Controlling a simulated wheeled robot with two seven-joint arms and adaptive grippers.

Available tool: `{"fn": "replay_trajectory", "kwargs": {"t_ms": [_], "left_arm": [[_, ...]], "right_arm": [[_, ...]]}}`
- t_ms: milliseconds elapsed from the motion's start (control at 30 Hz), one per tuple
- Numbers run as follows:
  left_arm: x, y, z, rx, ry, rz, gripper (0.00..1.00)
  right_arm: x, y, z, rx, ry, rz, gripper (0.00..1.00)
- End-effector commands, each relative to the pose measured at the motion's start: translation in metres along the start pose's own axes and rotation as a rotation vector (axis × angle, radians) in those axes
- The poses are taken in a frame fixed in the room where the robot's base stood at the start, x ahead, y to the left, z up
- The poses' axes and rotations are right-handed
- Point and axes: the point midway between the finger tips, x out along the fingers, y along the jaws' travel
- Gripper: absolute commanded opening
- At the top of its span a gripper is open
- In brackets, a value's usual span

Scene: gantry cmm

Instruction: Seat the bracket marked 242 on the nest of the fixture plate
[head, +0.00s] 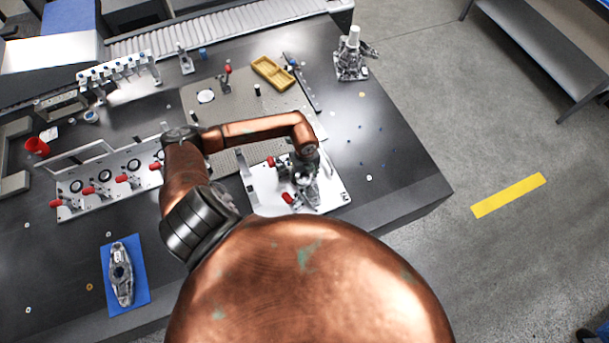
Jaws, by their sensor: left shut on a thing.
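My left gripper (306,168) is over a white fixture plate (334,196) near the table's right part. It is shut on a grey metal bracket (304,186), which is partly hidden by the gripper and arm. The bracket is over the middle of the plate, between red-tipped clamps (288,198). I cannot tell whether it touches the nest, and no number can be read on it. The nest itself is hidden. My right gripper is not in view.
Another metal casting (122,274) lies on a blue mat (136,302) at front left. A long white plate with red clamps (121,179) is at left. A yellow tray (272,72) and an upright casting (352,57) stand farther back. The table's right corner (400,195) is clear.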

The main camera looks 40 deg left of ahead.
Motion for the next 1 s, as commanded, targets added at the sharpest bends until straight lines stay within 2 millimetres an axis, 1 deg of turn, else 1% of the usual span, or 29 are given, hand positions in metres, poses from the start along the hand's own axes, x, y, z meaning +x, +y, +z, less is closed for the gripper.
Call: {"fn": "replay_trajectory", "kwargs": {"t_ms": [233, 367, 400, 700, 1000], "left_arm": [[0.0046, -0.0006, 0.0001, 0.000, 0.000, -0.001, 0.10], [0.0037, -0.0007, 0.0001, 0.000, 0.000, -0.001, 0.10], [0.0037, -0.0007, 0.0001, 0.000, 0.000, -0.001, 0.53], [0.0041, -0.0002, 0.0000, 0.000, 0.000, 0.000, 0.73], [0.0026, 0.0004, 0.0000, 0.000, 0.000, 0.001, 0.73]], "right_arm": [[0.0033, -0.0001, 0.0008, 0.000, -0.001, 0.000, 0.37], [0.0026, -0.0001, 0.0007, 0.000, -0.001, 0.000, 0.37], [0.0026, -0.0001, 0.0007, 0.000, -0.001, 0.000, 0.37], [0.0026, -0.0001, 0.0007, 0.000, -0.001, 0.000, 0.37], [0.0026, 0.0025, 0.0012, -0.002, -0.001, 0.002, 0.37]]}}
